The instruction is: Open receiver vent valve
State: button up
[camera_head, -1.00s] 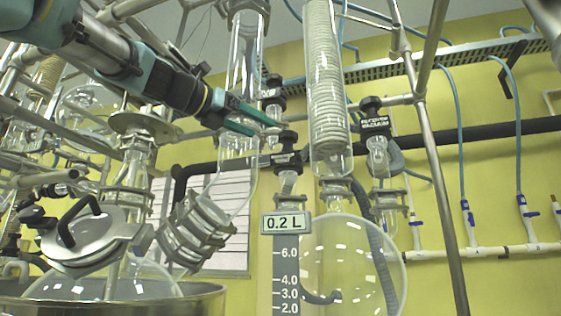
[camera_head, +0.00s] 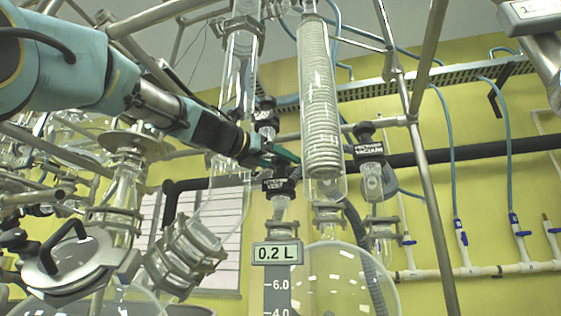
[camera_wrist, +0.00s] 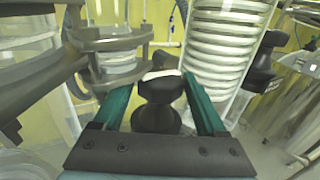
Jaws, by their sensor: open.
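In the wrist view, a black waisted knob (camera_wrist: 158,98), which looks like this valve, sits between the open fingers of my gripper (camera_wrist: 157,84). Gaps show on both sides, so the fingers do not appear to grip it. The fingertips are partly hidden in the head view.
A glass coil condenser (camera_head: 319,105) stands close to the right of my gripper. The receiver vacuum valve (camera_head: 369,150) is further right. Another black knob (camera_head: 266,112) and a glass column (camera_head: 240,75) are close by. A metal post (camera_head: 420,150) stands at right.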

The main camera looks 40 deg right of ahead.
jog(key=c, duration=1.1)
jog(key=shift+r+n+t+p, duration=0.25)
jog(key=shift+t+p, duration=0.25)
jog(key=shift+p, duration=0.45)
jog(key=n+t+p, duration=0.1)
jog(key=t+p, duration=0.1)
jog(key=p, duration=0.1)
jog(key=shift+s+r+n+y+p, duration=0.1)
jog(key=shift+n+y+p, duration=0.2)
jog(key=shift+y, duration=0.1)
jog(key=t+p, duration=0.1)
jog(key=n+t+p, duration=0.1)
jog(key=p, duration=0.1)
jog(key=shift+f+n+t+y, duration=0.2)
jog(key=shift+n+t+y, duration=0.1)
jog(key=shift+y, duration=0.1)
jog(key=shift+n+t+y+p, duration=0.35)
jog(key=shift+t+p, duration=0.15)
jog(key=shift+p, duration=0.7)
jog(key=shift+n+t+p, duration=0.3)
jog(key=shift+t+p, duration=0.1)
jog(key=shift+p, duration=0.55)
jog(key=shift+n+t+y+p, duration=0.45)
jog(key=shift+t+p, duration=0.15)
jog(key=shift+p, duration=0.2)
